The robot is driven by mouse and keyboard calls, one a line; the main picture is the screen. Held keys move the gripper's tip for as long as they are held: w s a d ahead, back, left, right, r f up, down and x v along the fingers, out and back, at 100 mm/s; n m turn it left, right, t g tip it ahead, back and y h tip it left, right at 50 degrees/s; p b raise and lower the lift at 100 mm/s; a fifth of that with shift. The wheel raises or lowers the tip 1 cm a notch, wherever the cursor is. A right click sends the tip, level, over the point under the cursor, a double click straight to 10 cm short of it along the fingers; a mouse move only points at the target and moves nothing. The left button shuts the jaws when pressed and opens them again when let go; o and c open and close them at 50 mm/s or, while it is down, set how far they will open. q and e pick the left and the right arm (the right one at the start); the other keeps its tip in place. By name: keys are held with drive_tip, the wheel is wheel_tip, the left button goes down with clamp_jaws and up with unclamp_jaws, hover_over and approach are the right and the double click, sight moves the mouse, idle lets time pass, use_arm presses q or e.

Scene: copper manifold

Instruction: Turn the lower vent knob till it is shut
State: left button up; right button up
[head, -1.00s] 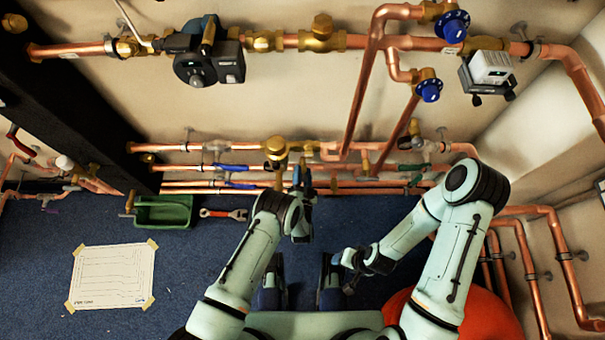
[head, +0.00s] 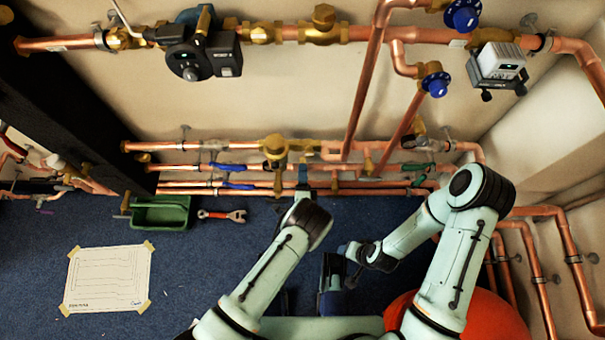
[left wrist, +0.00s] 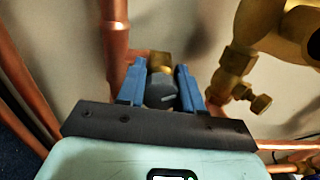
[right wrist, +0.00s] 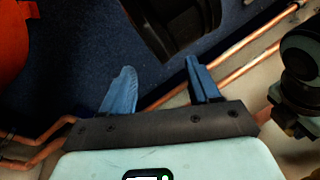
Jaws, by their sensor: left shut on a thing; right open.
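A dark grey round knob (left wrist: 160,94) with a pale line on its face sits on a brass fitting (left wrist: 160,62) in the left wrist view. My left gripper (left wrist: 161,88) is shut on this knob, one blue finger on each side. In the head view my left gripper (head: 303,178) is at the low pipes by the wall, mostly behind its own arm, and the knob is hidden there. My right gripper (right wrist: 160,85) is open and empty in the right wrist view. In the head view the right forearm hangs over the floor, away from the pipes.
A brass valve (head: 275,147) stands beside my left gripper. Copper pipes (head: 350,110) rise to blue handwheels (head: 436,82) at upper right. A green tray (head: 162,214), a red wrench (head: 222,216) and a taped sheet (head: 108,279) lie on the blue floor.

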use_arm(q)
drive_tip(key=m+b, duration=0.1)
drive_tip(key=m, duration=0.3)
drive_tip(key=shift+m+b, duration=0.6)
drive_tip(key=shift+m, duration=0.7)
use_arm(e)
drive_tip(key=shift+t+h, duration=0.3)
drive_tip(key=shift+t, duration=0.2)
drive_tip(key=shift+w+d+f, duration=0.35)
drive_tip(key=shift+w+f, duration=0.05)
drive_tip(key=shift+w, duration=0.25)
drive_tip(key=shift+w+d+f, duration=0.3)
drive_tip(key=shift+w+f, duration=0.15)
drive_tip(key=shift+w, duration=0.15)
drive_tip(key=shift+w+d+f, duration=0.35)
drive_tip(key=shift+w+f, duration=0.05)
drive_tip(key=shift+w, duration=0.25)
use_arm(q)
drive_tip(key=o, duration=1)
drive_tip(key=shift+o, duration=0.2)
drive_tip(key=shift+s, duration=0.15)
drive_tip(key=s+p, duration=0.2)
drive_tip(key=s, duration=1.1)
use_arm(e)
drive_tip(key=shift+g, duration=0.6)
drive_tip(key=s+r, duration=0.1)
drive_tip(key=s+a, duration=0.1)
drive_tip(key=s+a+r, duration=0.1)
drive_tip(key=s, duration=0.1)
drive_tip(key=shift+r, duration=0.3)
